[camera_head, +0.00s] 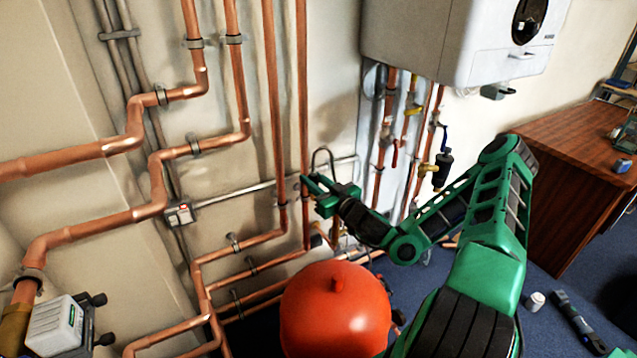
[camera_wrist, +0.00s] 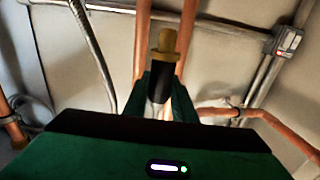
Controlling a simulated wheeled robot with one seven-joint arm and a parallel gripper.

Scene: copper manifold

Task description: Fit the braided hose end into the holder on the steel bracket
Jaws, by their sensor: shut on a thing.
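My gripper (camera_head: 312,187) is at the end of the green arm, close in front of the vertical copper pipes. In the wrist view its fingers (camera_wrist: 160,98) are shut around a hose end with a black sleeve (camera_wrist: 163,68) and a brass-coloured tip (camera_wrist: 167,40). The tip points away from my gripper, towards the pipes and wall. The grey braided hose (camera_wrist: 97,55) curves down at the left of the wrist view. It shows as a loop (camera_head: 323,152) above my gripper in the head view. I cannot make out the holder or its steel bracket clearly in either view.
Vertical copper pipes (camera_head: 303,90) stand right beside my gripper. A thin grey conduit (camera_head: 245,189) runs along the wall to a small switch box (camera_head: 180,213). A red tank (camera_head: 335,310) stands below. A white boiler (camera_head: 420,40) hangs at upper right; a wooden desk (camera_head: 560,190) stands right.

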